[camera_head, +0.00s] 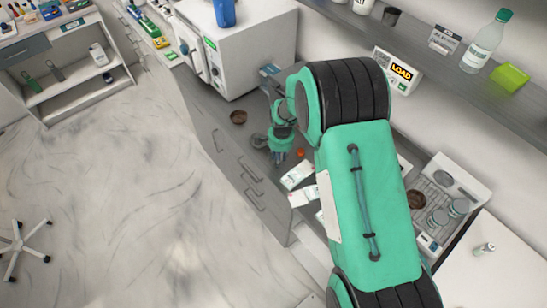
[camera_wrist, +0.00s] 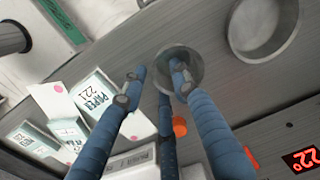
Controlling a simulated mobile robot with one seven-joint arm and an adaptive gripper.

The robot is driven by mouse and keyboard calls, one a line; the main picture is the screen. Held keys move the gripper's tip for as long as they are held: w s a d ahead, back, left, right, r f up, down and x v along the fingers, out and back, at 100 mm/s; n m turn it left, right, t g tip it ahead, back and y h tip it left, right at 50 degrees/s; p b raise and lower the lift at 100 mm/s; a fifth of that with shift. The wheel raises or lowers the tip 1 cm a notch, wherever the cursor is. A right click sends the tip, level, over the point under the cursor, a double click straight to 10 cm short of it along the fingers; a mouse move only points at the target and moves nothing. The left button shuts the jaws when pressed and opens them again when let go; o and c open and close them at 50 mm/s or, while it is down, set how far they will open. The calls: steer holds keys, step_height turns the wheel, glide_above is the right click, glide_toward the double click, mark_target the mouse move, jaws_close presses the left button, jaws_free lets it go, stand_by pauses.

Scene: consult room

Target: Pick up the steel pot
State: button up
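A small round steel vessel, which looks like the steel pot (camera_wrist: 184,55), stands on the grey counter (camera_head: 212,110) at my fingertips in the wrist view. In the head view the pot (camera_head: 259,140) is just left of my gripper (camera_head: 279,148). My gripper's blue fingers (camera_wrist: 156,84) are spread apart. The right finger overlaps the near part of the pot; I cannot tell whether it touches. Nothing is visibly held. A wider open round bowl (camera_wrist: 262,28) stands apart to the right in the wrist view; in the head view this bowl (camera_head: 238,117) looks brown.
White labelled cartons (camera_head: 298,175) lie beside my gripper, and an orange object (camera_head: 300,153) is close by. A white machine (camera_head: 245,45) stands behind on the counter. A tray with containers (camera_head: 440,205) is at the right. A shelf (camera_head: 450,50) runs above.

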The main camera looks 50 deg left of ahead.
steer(key=shift+c, duration=0.5)
jaws_close()
steer(key=shift+r, duration=0.15)
steer(key=shift+r, duration=0.95)
steer(key=shift+r+b, duration=0.3)
steer(key=shift+r, duration=0.3)
steer(key=s+d, duration=0.2)
steer(key=d, duration=0.2)
steer(key=s+d+r+b, duration=0.1)
steer(key=s+d, duration=0.2)
steer(key=d, duration=0.2)
steer(key=s+d, duration=0.3)
steer(key=d, duration=0.2)
steer(key=shift+r, duration=0.3)
steer(key=shift+a, duration=0.1)
